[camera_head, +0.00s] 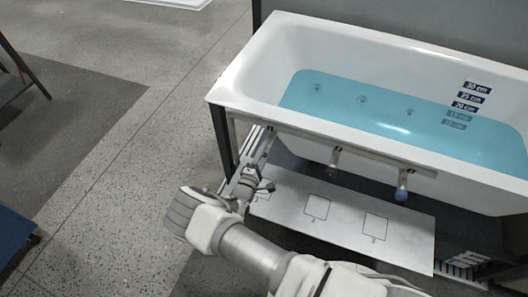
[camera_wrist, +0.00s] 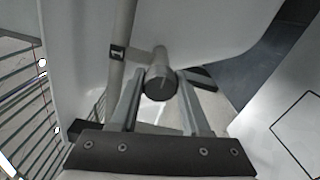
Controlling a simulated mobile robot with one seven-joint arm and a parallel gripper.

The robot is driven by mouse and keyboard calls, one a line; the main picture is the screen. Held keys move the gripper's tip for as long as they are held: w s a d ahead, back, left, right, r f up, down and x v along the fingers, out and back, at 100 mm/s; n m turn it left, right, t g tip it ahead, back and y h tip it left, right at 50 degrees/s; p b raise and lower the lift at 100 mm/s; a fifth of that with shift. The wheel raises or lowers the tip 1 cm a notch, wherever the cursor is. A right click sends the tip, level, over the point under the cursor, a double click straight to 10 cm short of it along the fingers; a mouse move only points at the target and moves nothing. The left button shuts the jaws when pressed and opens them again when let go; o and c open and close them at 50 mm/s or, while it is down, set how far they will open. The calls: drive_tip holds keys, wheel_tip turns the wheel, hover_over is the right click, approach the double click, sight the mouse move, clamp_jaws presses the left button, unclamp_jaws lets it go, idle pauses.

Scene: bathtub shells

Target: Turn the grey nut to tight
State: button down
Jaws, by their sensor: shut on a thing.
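The grey nut (camera_wrist: 161,84) is a dark grey round piece at the end of a short grey stub under the tub's white shell, in the middle of the wrist view. A thin pale line marks its face. My gripper (camera_wrist: 159,78) has one finger on each side of the nut and is shut on it. In the head view my gripper (camera_head: 257,150) reaches under the near left rim of the bathtub (camera_head: 222,92). The nut cannot be made out there behind my fingers.
Two more fittings hang along the tub's front, a grey one (camera_head: 334,160) and a blue-tipped one (camera_head: 402,190). A white board (camera_head: 345,232) with outlined squares lies below.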

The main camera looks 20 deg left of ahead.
drive_tip(key=shift+c, duration=1.9)
unclamp_jaws()
drive_tip(key=s+a+p, duration=0.1)
drive_tip(key=s, duration=1.6)
drive_tip(key=shift+s+a, duration=0.2)
drive_tip(key=shift+s, duration=0.05)
